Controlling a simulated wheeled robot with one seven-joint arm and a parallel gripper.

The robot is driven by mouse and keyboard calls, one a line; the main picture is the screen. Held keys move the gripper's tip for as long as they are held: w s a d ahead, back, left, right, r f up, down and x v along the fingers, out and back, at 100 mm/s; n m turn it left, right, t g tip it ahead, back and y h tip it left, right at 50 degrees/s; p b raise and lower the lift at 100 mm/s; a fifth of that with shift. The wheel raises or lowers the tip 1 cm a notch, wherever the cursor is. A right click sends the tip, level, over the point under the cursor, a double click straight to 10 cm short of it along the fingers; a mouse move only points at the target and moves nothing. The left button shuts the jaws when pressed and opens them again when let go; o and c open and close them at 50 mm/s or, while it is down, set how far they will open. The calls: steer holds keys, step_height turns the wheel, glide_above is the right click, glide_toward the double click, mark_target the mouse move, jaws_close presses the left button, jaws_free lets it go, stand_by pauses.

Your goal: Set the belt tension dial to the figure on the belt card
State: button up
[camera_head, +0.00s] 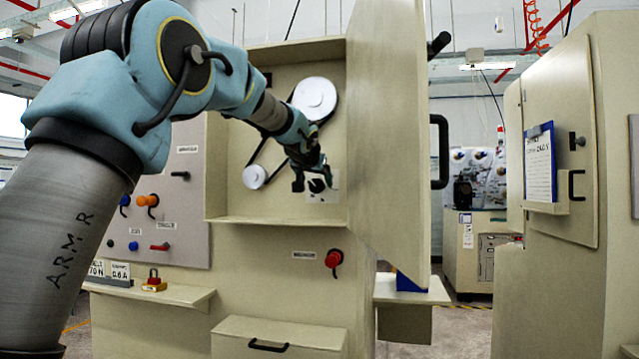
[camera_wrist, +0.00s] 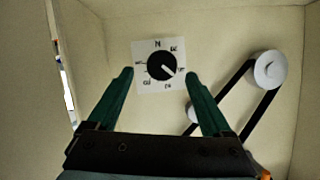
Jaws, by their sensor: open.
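The belt tension dial is a black round knob with a white pointer mark on a white square plate (camera_wrist: 143,84). In the wrist view the mark points to the lower right; the figures around it are too blurred to read surely. My gripper (camera_wrist: 159,73) is open, its green fingers on either side of the dial, and I cannot tell whether they touch it. In the head view my gripper (camera_head: 311,180) partly covers the dial plate (camera_head: 333,188) inside the open cabinet.
A black belt runs over a large white pulley (camera_head: 315,97) and a small one (camera_head: 254,177) beside the dial. The open cabinet door (camera_head: 388,130) stands close on the right. A red knob (camera_head: 334,259) sits below the cabinet.

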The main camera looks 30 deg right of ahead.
mark_target(317, 185)
steer(key=shift+p+x, duration=0.8)
steer(key=shift+x, duration=1.9)
steer(key=shift+a, duration=0.1)
steer(key=shift+c, duration=0.4)
jaws_close()
steer(key=shift+f+b, duration=0.1)
steer(key=shift+b, duration=0.25)
